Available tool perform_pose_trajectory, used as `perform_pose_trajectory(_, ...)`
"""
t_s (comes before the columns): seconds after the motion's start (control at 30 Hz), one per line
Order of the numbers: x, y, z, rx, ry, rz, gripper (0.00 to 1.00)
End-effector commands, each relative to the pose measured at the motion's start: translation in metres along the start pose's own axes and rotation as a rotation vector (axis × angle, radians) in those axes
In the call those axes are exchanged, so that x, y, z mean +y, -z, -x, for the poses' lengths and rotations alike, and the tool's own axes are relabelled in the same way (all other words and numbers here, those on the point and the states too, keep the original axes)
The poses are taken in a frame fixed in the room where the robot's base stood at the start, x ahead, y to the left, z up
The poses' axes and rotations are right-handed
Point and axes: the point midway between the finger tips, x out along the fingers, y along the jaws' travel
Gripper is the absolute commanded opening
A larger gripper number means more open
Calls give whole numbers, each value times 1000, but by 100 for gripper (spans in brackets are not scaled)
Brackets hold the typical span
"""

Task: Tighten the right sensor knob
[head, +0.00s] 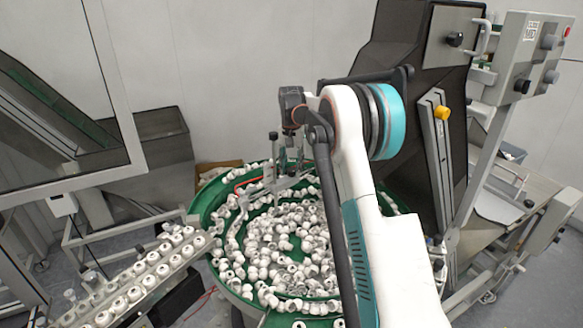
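The green bowl feeder (205,207) stands in the middle, filled with white caps. A metal bracket with slim posts (272,160) stands at its far rim, with a small dark knob-like top (273,135) on the left post. My gripper (291,160) seems to hang below my dark wrist, right beside this bracket. It is small and blends with the metal parts, so I cannot tell its finger opening or whether it touches anything. The right sensor knob cannot be made out for certain; my wrist and arm cover the area to the right of the bracket.
A rail of white caps (150,280) runs at the lower left. A dark hopper chute with a yellow knob (442,112) rises behind my arm at the right. A grey control box (533,55) stands at the upper right. A glass-panelled frame (122,120) stands at the left.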

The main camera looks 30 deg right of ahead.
Motion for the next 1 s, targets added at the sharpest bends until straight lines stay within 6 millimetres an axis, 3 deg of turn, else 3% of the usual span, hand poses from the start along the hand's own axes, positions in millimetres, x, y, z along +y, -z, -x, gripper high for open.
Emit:
perform_pose_trajectory(0.47, 0, 0, 6, 0, 0, 1, 51)
perform_pose_trajectory(1.0, 0, 0, 101, 0, 0, 1, 51)
